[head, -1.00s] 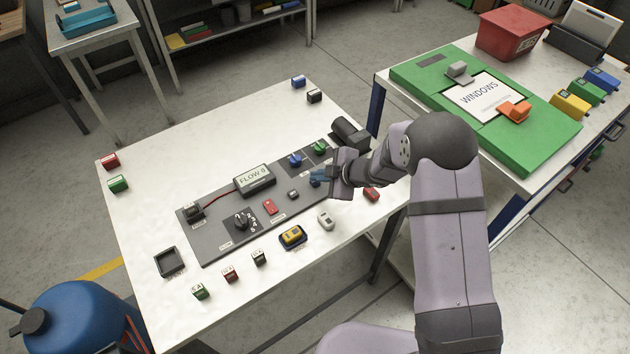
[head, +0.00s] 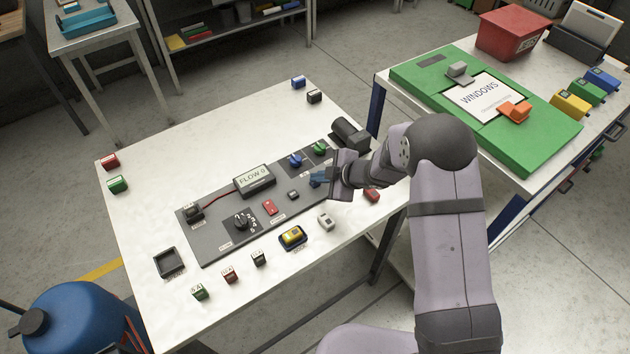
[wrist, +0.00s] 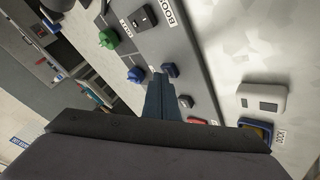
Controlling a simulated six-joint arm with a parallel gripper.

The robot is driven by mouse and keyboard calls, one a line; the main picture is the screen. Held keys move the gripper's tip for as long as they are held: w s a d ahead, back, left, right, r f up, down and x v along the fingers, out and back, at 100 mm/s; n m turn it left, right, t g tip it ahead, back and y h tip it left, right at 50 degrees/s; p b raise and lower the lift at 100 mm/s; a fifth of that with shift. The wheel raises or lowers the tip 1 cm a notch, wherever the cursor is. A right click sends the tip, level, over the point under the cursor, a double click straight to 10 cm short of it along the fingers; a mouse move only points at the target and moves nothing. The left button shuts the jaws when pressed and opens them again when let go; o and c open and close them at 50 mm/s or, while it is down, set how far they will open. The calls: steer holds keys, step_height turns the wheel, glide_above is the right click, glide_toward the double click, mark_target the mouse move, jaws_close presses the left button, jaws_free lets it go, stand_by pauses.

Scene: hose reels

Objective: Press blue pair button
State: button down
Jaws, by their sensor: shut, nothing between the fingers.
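A small dark blue square button (wrist: 170,70) stands on the grey panel (wrist: 190,50) in the wrist view, just right of my fingertips. Whether they touch it I cannot tell. My gripper (wrist: 157,76) is shut and empty, its blue fingers pointing down at the panel. In the head view my gripper (head: 315,178) is over the right part of the panel (head: 215,248) and mostly hides that button. A round blue knob (head: 295,160) and a green knob (head: 319,148) sit behind my fingers.
A small grey button (head: 293,194), a red switch (head: 269,207), a black dial (head: 242,221) and a display box (head: 254,181) are on the panel. A white device (head: 326,221) and a yellow device in a dock (head: 293,236) lie in front. A black cylinder (head: 350,133) stands behind my gripper.

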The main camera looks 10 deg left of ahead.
mark_target(318, 187)
steer(key=shift+r+p, duration=0.75)
steer(key=shift+r, duration=0.1)
step_height(318, 187, up, 5)
steer(key=p, duration=0.5)
stand_by(0.6)
